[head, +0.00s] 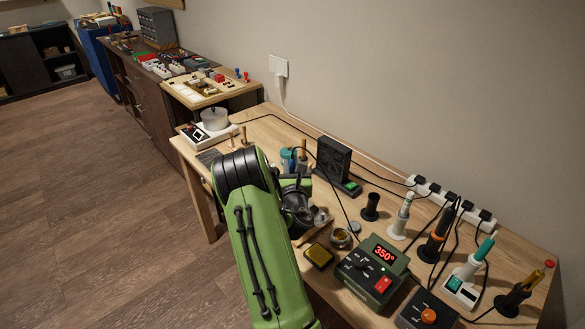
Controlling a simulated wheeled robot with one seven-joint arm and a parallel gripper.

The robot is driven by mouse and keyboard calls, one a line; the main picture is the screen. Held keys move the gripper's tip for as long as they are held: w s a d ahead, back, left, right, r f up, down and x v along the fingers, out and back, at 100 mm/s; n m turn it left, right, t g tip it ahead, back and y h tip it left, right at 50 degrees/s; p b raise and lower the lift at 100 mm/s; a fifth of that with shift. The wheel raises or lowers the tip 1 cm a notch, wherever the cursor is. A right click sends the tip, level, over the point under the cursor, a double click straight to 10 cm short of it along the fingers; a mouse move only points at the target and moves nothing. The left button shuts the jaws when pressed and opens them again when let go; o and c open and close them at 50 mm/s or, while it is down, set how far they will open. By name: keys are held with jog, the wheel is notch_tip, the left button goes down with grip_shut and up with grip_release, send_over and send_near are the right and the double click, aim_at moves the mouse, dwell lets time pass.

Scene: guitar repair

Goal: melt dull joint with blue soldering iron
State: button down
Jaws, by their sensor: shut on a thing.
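My gripper (297,204) is at the end of my green arm, over the left-middle part of the workbench. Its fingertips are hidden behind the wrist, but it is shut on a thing. A blue shape (287,159) shows just above the gripper, with a thin dark cable looping away to the right. It looks like the handle of the blue soldering iron, its tip hidden. The dull joint cannot be made out; my arm covers that part of the bench. A black stand (371,207) without an iron stands to the right of the gripper.
A soldering station (373,272) reading 350° stands at the front, near a yellow sponge (319,255) and a small round tin (341,238). Several other irons stand at the right. A black fan-like box (333,162) stands behind the gripper. Cables run to a power strip (450,203).

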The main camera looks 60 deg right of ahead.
jog(key=shift+f+b, duration=0.55)
jog(key=shift+f, duration=0.2)
dwell(2.2)
jog(key=shift+r, duration=0.1)
dwell(2.4)
notch_tip(320, 180, up, 7)
jog(key=p, duration=0.7)
jog(key=shift+d, duration=0.1)
